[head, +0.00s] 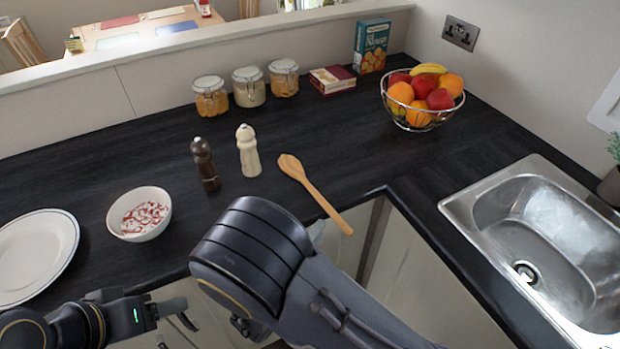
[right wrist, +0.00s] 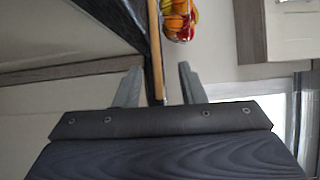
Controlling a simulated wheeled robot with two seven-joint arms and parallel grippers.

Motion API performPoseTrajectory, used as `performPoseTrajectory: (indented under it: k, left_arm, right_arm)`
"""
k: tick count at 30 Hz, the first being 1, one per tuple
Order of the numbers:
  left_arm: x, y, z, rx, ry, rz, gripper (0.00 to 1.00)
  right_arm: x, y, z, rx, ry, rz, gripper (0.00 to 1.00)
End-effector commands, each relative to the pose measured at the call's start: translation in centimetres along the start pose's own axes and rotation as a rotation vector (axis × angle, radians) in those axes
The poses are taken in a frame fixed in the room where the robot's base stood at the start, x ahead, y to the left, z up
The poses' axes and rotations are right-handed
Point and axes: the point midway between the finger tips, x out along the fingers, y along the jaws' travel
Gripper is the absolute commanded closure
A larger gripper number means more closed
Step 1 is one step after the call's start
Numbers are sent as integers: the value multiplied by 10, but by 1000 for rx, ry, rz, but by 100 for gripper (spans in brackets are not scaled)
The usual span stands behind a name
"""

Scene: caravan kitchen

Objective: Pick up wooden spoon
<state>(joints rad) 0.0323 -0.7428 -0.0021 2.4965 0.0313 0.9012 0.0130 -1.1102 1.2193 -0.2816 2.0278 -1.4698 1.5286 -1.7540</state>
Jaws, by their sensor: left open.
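The wooden spoon (head: 310,187) lies on the dark worktop, its bowl toward the back. Its handle reaches past the front edge. In the right wrist view, the handle (right wrist: 156,50) runs upright in the picture between the two fingers of my right gripper (right wrist: 157,80). These fingers are apart, with a gap on each side of the handle. In the head view my right arm hides most of that gripper. My left gripper (head: 178,314) is open and empty in front of the worktop, low at the left.
A dark mill (head: 205,165) and a cream mill (head: 248,152) stand left of the spoon. A white bowl (head: 140,214) and plate (head: 36,255) are further left. The fruit basket (head: 422,98) and sink (head: 540,240) are to the right. Glass jars (head: 248,87) line the back.

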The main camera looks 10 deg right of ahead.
Motion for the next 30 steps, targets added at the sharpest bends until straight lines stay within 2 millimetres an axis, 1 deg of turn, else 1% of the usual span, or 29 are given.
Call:
performPoseTrajectory:
  k: [8,14,16,20,26,30]
  left_arm:
    - [-5,2,-2,0,0,0,37]
    - [-11,5,-6,0,0,0,37]
    - [-12,6,-6,0,0,0,37]
    - [-13,6,-6,0,0,0,37]
    - [-12,6,-6,0,0,0,37]
    - [-12,6,-6,0,0,0,37]
  right_arm:
    - [29,1,-2,-10,-2,-4,64]
    - [58,4,-11,-9,1,-3,64]
    - [67,5,-10,-7,0,-2,64]
    - [76,5,-10,-7,-2,-2,64]
    - [76,6,-10,-6,-3,-2,64]
    - [76,6,-10,-6,-3,-2,81]
